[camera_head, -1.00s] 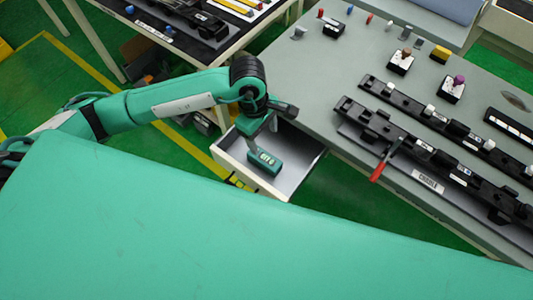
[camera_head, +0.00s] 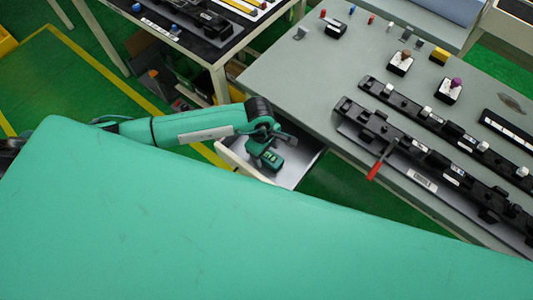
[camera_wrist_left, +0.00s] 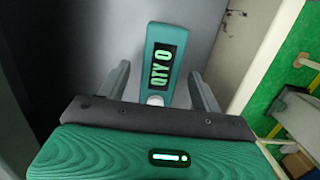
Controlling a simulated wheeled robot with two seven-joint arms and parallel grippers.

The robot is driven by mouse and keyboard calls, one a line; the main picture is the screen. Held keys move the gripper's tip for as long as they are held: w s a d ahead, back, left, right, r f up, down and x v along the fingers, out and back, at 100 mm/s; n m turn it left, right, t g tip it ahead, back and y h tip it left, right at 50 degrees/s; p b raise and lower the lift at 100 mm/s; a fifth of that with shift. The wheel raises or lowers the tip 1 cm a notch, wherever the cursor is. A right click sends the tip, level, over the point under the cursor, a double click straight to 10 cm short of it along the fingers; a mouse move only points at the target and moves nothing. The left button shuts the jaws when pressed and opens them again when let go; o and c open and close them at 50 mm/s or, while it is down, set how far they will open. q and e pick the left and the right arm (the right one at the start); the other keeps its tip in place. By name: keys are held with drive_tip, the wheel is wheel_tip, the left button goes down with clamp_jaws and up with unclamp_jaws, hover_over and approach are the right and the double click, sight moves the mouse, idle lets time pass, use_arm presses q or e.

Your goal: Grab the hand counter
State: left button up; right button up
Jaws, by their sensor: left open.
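The hand counter is a small green device with a lit "QTY 0" display. It lies in an open drawer (camera_head: 300,165) in the head view, and the counter (camera_head: 272,160) shows just below my left gripper (camera_head: 265,147). In the left wrist view the counter (camera_wrist_left: 163,50) lies ahead, with its near end and a pale round button between the two fingers. My left gripper (camera_wrist_left: 161,84) is open, one finger to each side of the counter, with gaps visible. Whether the fingertips reach down beside it I cannot tell. My right gripper is out of view.
The drawer's pale wall (camera_wrist_left: 250,55) stands close to the right finger in the wrist view. The grey table (camera_head: 300,85) above the drawer carries black rails, clips and a red-handled tool (camera_head: 376,170). A second table (camera_head: 215,50) stands at upper left.

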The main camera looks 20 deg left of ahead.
use_arm(q)
drive_tip(key=shift+d+f, duration=0.1)
drive_tip(key=shift+f, duration=0.8)
drive_tip(key=c, duration=1.1)
drive_tip(key=shift+c, duration=0.3)
drive_tip(key=shift+r, duration=0.15)
